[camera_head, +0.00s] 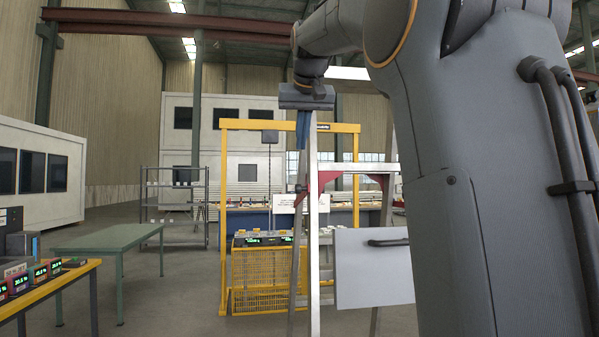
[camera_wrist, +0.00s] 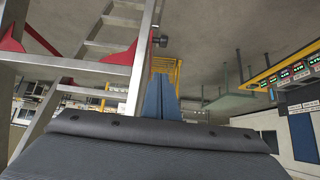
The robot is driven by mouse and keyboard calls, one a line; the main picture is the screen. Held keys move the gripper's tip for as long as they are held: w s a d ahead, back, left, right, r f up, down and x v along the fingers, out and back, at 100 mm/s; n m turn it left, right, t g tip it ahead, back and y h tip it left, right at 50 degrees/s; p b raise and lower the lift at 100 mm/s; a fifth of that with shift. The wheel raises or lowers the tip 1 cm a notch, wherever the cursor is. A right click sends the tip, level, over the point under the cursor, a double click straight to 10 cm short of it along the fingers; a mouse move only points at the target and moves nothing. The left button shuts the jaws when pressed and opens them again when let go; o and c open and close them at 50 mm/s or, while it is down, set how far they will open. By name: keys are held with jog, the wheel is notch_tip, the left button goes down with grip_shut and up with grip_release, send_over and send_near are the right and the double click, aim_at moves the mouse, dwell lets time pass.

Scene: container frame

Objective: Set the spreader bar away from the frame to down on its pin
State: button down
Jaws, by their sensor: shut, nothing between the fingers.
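A pale metal stepladder-like frame (camera_head: 313,240) stands ahead in the head view, with red corner brackets (camera_head: 327,178) by a crosspiece (camera_head: 355,167). In the wrist view its near rail (camera_wrist: 142,65), red brackets (camera_wrist: 122,55) and a dark round knob or pin (camera_wrist: 160,41) show. I cannot tell for certain which member is the spreader bar. My gripper (camera_wrist: 162,80) has its blue fingers together and empty, beside the rail and pointing at the space below the knob. In the head view my gripper (camera_head: 303,132) hangs near the frame's top; contact cannot be told.
A white panel with a dark handle (camera_head: 373,268) is at the frame's lower right. A yellow gantry (camera_head: 224,200) and yellow mesh cage (camera_head: 262,280) stand behind. A green table (camera_head: 108,237) is left, and a yellow-edged bench (camera_head: 50,290) with displays nearer. Open floor lies between.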

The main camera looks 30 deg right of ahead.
jog(key=p, duration=0.2)
send_over(299, 190)
notch_tip(299, 190, down, 5)
jog(key=f, duration=0.3)
jog(key=shift+s+a+f, duration=0.1)
jog(key=shift+s+f, duration=0.15)
jog(key=shift+f, duration=0.15)
jog(key=f+b, duration=0.1)
jog(key=b, duration=0.1)
jog(key=f+b, duration=0.1)
jog(key=f+t+b, duration=0.1)
jog(key=b, duration=0.1)
jog(key=shift+s+a+f+b, duration=0.1)
jog(key=shift+s+f+b, duration=0.25)
jog(key=shift+s+f, duration=0.05)
jog(key=shift+s+a+f+b, duration=0.1)
jog(key=shift+s+f+b, duration=0.1)
jog(key=shift+f+b, duration=0.6)
jog(key=shift+s+a+f+b, duration=0.15)
jog(key=shift+f+b, duration=0.4)
jog(key=shift+f, duration=0.4)
jog(key=shift+s+f+b, duration=0.2)
jog(key=shift+f+b, duration=0.5)
jog(key=shift+f, duration=0.15)
jog(key=shift+f, duration=0.1)
